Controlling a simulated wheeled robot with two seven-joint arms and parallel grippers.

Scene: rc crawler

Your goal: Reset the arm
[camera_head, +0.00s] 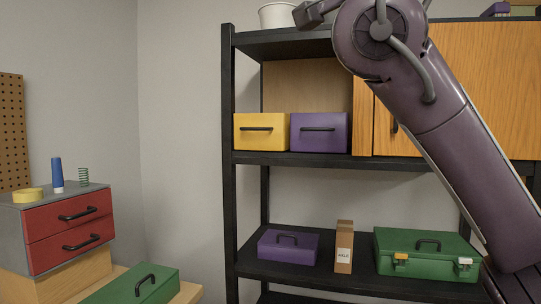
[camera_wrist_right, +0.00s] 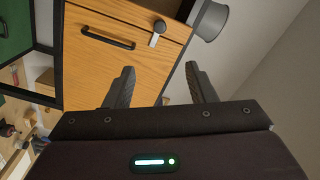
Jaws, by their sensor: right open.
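My right arm (camera_head: 455,130) comes in from the right in the head view and rises past the front of the shelf, with its bent joint at the top edge. Its gripper cannot be made out clearly there. In the right wrist view my right gripper (camera_wrist_right: 161,80) has its two dark fingers spread apart with nothing between them. Beyond the fingers is a wooden cabinet front (camera_wrist_right: 135,65) with a black bar handle (camera_wrist_right: 108,38). My left arm and gripper are not in view.
A black shelf (camera_head: 230,180) holds a yellow box (camera_head: 261,138), purple boxes (camera_head: 320,138), a carton (camera_head: 344,255) and a green case (camera_head: 427,265). A white pot (camera_head: 277,15) stands on top. A red-drawer unit (camera_head: 70,225) and green box (camera_head: 135,287) are at left.

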